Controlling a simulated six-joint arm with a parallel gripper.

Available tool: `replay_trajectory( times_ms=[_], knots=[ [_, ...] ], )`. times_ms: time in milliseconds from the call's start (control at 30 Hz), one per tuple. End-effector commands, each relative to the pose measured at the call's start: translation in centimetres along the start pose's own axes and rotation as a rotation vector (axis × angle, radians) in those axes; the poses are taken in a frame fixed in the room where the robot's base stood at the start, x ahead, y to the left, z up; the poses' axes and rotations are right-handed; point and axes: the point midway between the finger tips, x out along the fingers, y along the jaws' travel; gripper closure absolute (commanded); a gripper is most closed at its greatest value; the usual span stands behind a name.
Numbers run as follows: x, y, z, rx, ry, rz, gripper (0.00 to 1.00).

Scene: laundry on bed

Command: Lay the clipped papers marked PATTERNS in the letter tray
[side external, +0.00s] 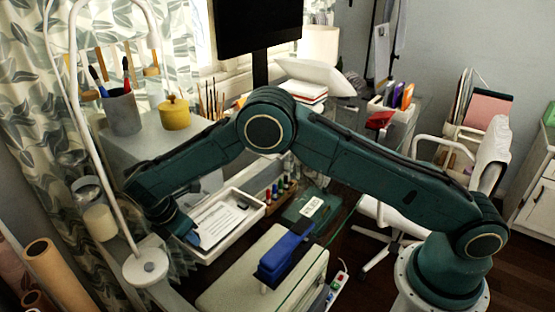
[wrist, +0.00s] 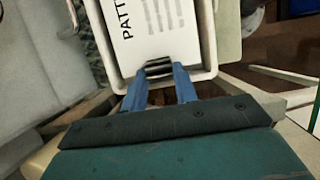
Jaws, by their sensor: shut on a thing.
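The clipped papers (side external: 224,218) are white sheets with printed lines. In the wrist view the papers (wrist: 158,32) show the letters "PATT", with the rest cut off, and a black clip at the near edge. The white letter tray (side external: 238,238) surrounds them; its rim (wrist: 214,45) shows on both sides in the wrist view. The papers appear inside the tray's outline; I cannot tell whether they touch its floor. My gripper (wrist: 160,82) is shut on the clip at the tray's near end. In the side view my gripper (side external: 192,240) is partly hidden by my arm.
A blue tool (side external: 285,256) stands on a pale box (side external: 240,290) right of the tray. Several markers (side external: 281,188) stand behind it. A white lamp base (side external: 146,264) is close on the left. A grey cup (side external: 122,112) and yellow pot (side external: 174,114) stand on a raised grey surface.

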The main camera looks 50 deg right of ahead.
Motion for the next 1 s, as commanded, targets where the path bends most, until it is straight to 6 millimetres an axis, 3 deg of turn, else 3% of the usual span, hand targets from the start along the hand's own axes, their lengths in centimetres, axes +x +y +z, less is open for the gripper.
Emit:
replay_trajectory(
  times_ms=[233, 267, 400, 767, 1000],
  knots=[
    [0.0, 0.0, 0.0, 0.0, 0.0, 0.0, 0.94],
    [0.0, 0.0, 0.0, 0.001, 0.0, 0.0, 0.7],
    [0.0, 0.0, 0.0, 0.0, 0.0, 0.0, 0.46],
    [-0.2, 0.0, 0.0, 0.0, 0.0, 0.001, 0.46],
    [-1.7, 0.1, 0.0, 0.001, 0.0, 0.003, 0.46]
  ],
)
